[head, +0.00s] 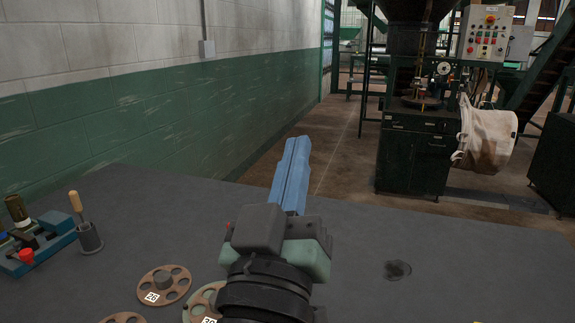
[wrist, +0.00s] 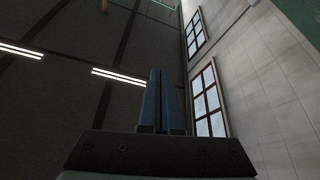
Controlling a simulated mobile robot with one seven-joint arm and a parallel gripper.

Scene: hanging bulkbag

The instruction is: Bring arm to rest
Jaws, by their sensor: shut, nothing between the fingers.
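My gripper (head: 297,145) is raised above the dark table in the head view, with its long blue fingers together and pointing away toward the far edge. In the wrist view my gripper (wrist: 160,75) shows its two fingers side by side, closed, with nothing between them. The wrist view looks up at the ceiling lights and the windows. My arm hides part of the table's middle.
The dark table (head: 380,235) holds brown discs with holes (head: 163,286) and a blue tool holder (head: 40,245) at left. A wooden-handled tool stands in a grey cup (head: 89,238). A pale bulk bag (head: 487,138) hangs beyond by a dark machine (head: 415,150). The table's right side is mostly clear.

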